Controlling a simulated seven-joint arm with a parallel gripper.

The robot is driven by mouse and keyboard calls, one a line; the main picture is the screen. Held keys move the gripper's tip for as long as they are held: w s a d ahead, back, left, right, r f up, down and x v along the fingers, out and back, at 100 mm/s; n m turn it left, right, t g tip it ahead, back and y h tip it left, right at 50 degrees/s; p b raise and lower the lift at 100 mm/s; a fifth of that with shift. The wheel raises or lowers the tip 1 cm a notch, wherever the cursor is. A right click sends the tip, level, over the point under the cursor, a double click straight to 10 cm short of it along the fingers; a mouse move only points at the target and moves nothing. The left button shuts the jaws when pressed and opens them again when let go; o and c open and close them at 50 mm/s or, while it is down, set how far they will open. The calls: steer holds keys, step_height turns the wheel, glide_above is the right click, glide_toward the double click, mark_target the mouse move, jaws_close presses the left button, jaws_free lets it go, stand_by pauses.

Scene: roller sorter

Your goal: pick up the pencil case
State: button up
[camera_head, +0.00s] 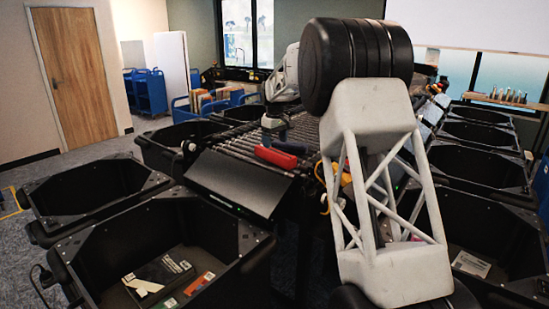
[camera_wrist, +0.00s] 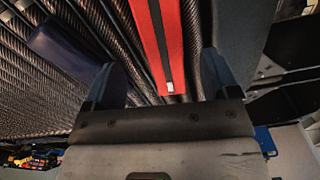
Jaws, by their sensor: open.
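The pencil case, a long red item with a black stripe down its middle and a small pale tab at its end, lies on the rollers; it shows in the head view (camera_head: 277,157) and in the wrist view (camera_wrist: 173,40). My gripper (camera_head: 272,136) is over the rollers close to the red case. In the wrist view my gripper (camera_wrist: 163,75) has its two blue-grey fingers apart, with the end of the case between them. Whether the fingers touch it I cannot tell. The far end of the case is cut off by the wrist view's top edge.
A dark blue item (camera_wrist: 62,48) lies on the rollers left of the case in the wrist view. A black sloping panel (camera_head: 236,182) edges the rollers in front. Black bins stand on both sides; the front left bin (camera_head: 95,250) holds several small items.

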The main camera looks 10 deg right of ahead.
mark_target(274, 151)
steer(key=shift+f, duration=0.2)
steer(key=shift+s+a+f, duration=0.1)
steer(key=shift+a+f, duration=0.05)
steer(key=shift+f, duration=2.35)
steer(key=shift+c, duration=0.3)
steer(key=c, duration=1)
steer(key=shift+r, duration=0.2)
steer(key=shift+r, duration=1.65)
steer(key=s, duration=0.5)
steer(key=s+r, duration=0.1)
steer(key=s, duration=1)
steer(key=shift+d+r, duration=0.2)
steer(key=shift+d, duration=0.2)
